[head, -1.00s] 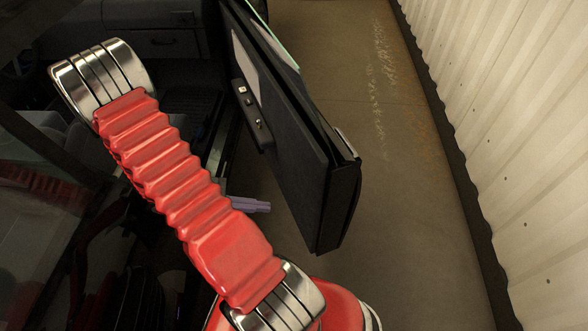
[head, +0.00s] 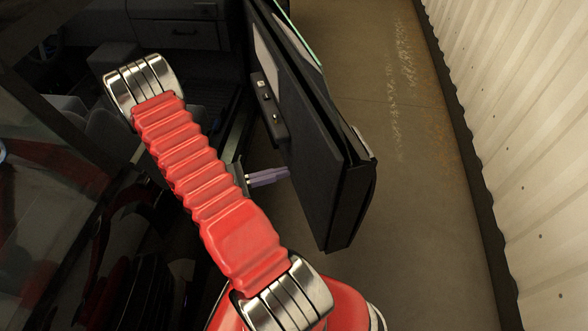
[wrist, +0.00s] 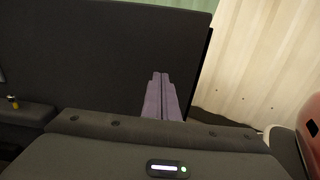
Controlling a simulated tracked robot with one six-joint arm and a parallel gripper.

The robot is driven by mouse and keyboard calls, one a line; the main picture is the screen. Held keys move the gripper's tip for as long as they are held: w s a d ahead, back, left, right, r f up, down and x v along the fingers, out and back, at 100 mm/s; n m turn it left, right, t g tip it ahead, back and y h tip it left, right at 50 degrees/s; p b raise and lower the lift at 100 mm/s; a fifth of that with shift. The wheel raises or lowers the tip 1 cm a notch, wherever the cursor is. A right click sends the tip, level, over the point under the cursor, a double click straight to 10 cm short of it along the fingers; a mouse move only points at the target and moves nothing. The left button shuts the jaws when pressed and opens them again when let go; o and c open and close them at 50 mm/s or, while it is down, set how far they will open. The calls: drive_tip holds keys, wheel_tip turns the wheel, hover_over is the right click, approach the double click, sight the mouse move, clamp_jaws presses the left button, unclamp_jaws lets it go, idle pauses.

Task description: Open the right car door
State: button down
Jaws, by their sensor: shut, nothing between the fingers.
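The right car door (head: 315,140) stands swung out from the car body, with a clear gap to the door opening. Its dark inner panel faces the car and carries an armrest with switches (head: 267,105). My gripper (head: 287,174) is shut and empty, its purple fingers at the lower inner face of the door. In the head view the tips meet the panel's outline; I cannot tell if they touch. In the wrist view the fingers (wrist: 159,80) point at the dark inner panel (wrist: 100,50), near its right edge. The door's outer face is mostly hidden.
The car's dark interior (head: 190,45) with dashboard and seats is at the left. A corrugated cream wall (head: 510,110) runs along the right. Free floor (head: 400,150) lies between door and wall.

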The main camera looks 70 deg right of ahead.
sight(320, 163)
drive_tip(key=shift+x, duration=4.85)
